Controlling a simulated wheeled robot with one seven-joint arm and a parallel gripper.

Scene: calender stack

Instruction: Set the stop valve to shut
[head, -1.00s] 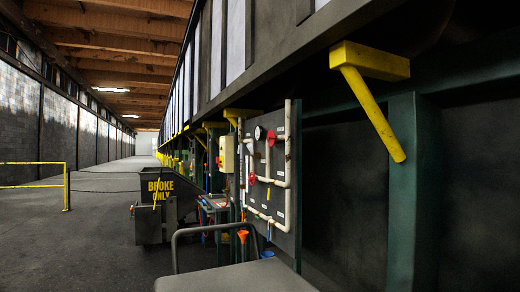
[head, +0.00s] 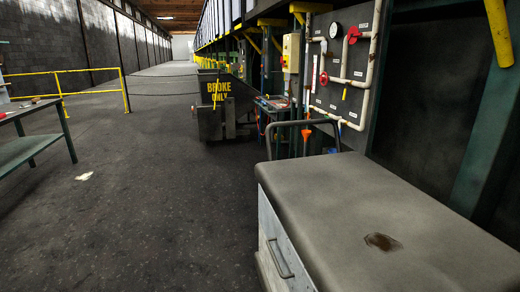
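A dark panel (head: 342,62) with white piping (head: 371,68) stands at the upper right. It carries a red valve handle (head: 353,34) at the top and another red handle (head: 324,78) lower left. A small yellow handle (head: 344,94) points down between pipes, and a small blue part (head: 340,121) sits near the bottom pipe. The labels are too small to read, so I cannot tell which is the stop valve or how it is set. My gripper is not in view.
A grey-topped cart (head: 380,215) with a push handle (head: 303,123) stands in front of the panel. A dark "BROKE ONLY" bin (head: 222,110) is to its left. A green table (head: 30,150) and yellow railing (head: 95,90) are at left. The floor (head: 150,200) between is mostly clear.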

